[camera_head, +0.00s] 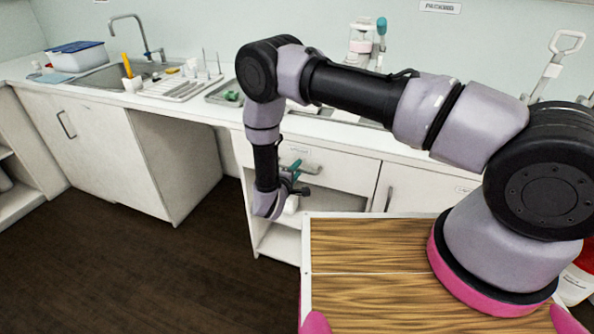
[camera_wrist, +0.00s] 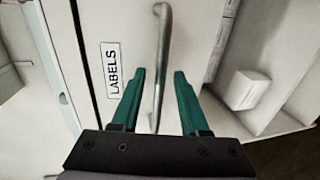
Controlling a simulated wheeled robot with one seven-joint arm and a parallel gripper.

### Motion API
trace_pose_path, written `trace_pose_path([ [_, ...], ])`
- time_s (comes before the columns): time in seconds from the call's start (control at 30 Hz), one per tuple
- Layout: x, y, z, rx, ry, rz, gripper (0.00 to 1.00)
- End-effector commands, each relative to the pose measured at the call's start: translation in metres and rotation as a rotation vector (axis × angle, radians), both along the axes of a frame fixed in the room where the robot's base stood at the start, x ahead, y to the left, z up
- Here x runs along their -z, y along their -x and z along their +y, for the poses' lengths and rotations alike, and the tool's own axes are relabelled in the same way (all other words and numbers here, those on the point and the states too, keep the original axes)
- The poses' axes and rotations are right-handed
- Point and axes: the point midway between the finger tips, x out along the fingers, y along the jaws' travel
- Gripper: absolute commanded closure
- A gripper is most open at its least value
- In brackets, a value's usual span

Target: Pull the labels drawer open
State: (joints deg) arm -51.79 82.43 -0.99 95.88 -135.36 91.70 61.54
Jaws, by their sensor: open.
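The labels drawer (camera_wrist: 102,25) fills the left and middle of the wrist view, with a white tag reading "LABELS" (camera_wrist: 113,70). Its metal bar handle (camera_wrist: 161,50) runs upright in that view and passes between the two teal fingers of my gripper (camera_wrist: 159,75). The fingers are apart, one on each side of the handle, and I see a gap on both sides. In the head view the drawer front (camera_head: 343,168) is under the counter, and my gripper (camera_head: 297,170) is at its handle (camera_head: 311,169). The drawer looks shut. My arm hides part of its front.
Below the drawer is an open shelf space with a white box (camera_wrist: 248,90). A cupboard door (camera_head: 420,190) stands to the right. The countertop (camera_head: 213,105) holds a sink (camera_head: 120,75), a drying rack (camera_head: 178,88) and bottles. The dark floor (camera_head: 150,265) at left is clear.

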Motion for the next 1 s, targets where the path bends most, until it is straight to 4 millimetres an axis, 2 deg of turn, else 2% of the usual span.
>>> trace_pose_path([
  [0.3,0.0006,-0.0026,-0.0009,0.000,0.000,0.000,0.56],
  [0.37,0.0005,-0.0025,-0.0009,0.000,0.000,0.000,0.79],
  [0.4,0.0005,-0.0025,-0.0009,0.000,0.000,0.000,0.94],
  [0.43,0.0005,-0.0025,-0.0009,0.000,0.000,0.000,1.00],
  [1.0,0.0006,-0.0022,-0.0008,0.000,0.001,0.000,1.00],
])
